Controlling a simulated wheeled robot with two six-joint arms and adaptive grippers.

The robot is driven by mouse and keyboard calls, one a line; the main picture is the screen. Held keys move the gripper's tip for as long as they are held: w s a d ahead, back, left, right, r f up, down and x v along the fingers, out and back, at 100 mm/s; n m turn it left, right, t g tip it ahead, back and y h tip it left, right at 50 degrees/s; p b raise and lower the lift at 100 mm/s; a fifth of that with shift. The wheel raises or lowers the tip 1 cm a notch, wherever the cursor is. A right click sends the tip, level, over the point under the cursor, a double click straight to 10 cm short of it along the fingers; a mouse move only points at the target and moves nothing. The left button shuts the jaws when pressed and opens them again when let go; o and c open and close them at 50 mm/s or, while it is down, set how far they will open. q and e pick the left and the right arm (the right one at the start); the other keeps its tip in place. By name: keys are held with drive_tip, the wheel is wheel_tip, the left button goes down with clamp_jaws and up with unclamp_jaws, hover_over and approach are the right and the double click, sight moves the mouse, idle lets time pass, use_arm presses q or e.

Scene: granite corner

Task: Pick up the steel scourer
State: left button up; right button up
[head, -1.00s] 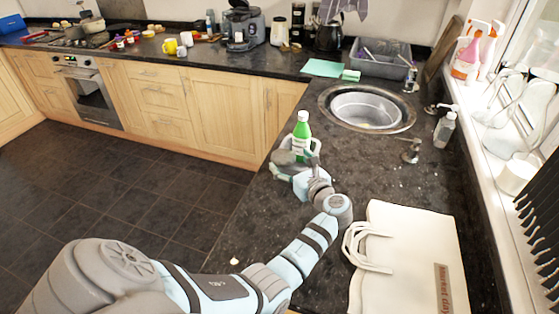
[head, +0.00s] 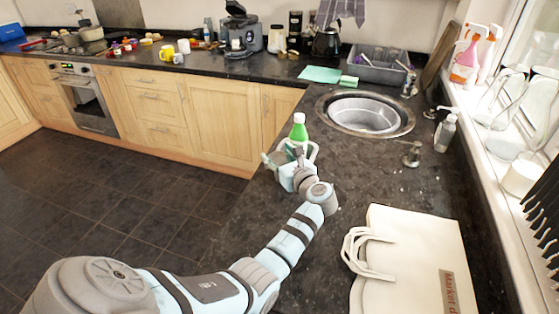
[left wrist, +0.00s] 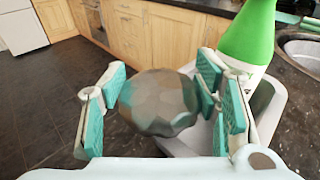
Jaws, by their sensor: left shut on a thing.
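The steel scourer (left wrist: 158,102) is a grey, faceted ball between the finger pads of my left gripper in the left wrist view. My left gripper (left wrist: 160,104) is shut on it, with teal pads on either side. In the head view my left gripper (head: 284,160) is at the counter's left edge, in front of the green-topped bottle (head: 298,128). I cannot make out the scourer clearly there. A pale caddy (left wrist: 265,105) is right behind the scourer, and the bottle (left wrist: 248,35) rises from it. Whether scourer and caddy touch is unclear. My right gripper is not in view.
The round sink (head: 364,116) lies beyond and right of the gripper. A soap bottle (head: 445,132) stands by the window. A white bag (head: 410,262) lies on the near counter. The floor drops away left of the counter edge.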

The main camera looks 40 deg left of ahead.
sight(280, 156)
use_arm(q)
drive_tip(key=shift+d, duration=0.1)
drive_tip(key=shift+r, duration=0.45)
wheel_tip(280, 156, up, 19)
drive_tip(key=p, duration=0.4)
drive_tip(key=shift+w, duration=0.15)
